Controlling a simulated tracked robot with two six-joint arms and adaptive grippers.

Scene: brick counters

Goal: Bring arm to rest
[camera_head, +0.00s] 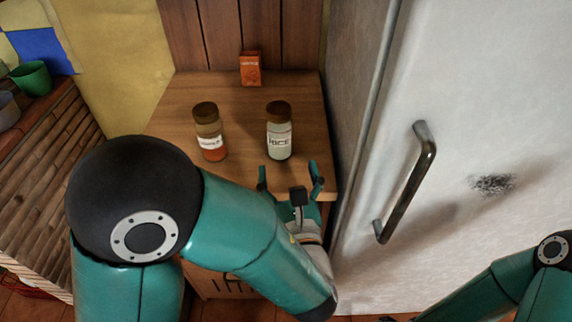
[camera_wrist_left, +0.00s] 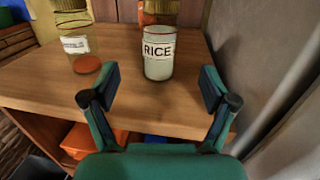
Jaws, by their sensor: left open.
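My left gripper (camera_head: 290,180) is open and empty at the front edge of a small wooden cabinet top. Its two fingers also show in the left wrist view (camera_wrist_left: 158,98), spread apart with the rice jar beyond them. The rice jar (camera_head: 279,138) stands upright on the cabinet top with a brown lid, and it shows its RICE label in the left wrist view (camera_wrist_left: 158,55). The fingers do not touch it. My right arm (camera_head: 510,295) enters at the lower right of the head view; its gripper is out of frame.
A second jar (camera_head: 209,135) with reddish contents stands left of the rice jar. A small orange box (camera_head: 250,68) stands at the back of the cabinet top (camera_head: 170,115). A white fridge (camera_head: 480,120) with a metal handle (camera_head: 415,180) stands close on the right. A green cup (camera_head: 32,77) is far left.

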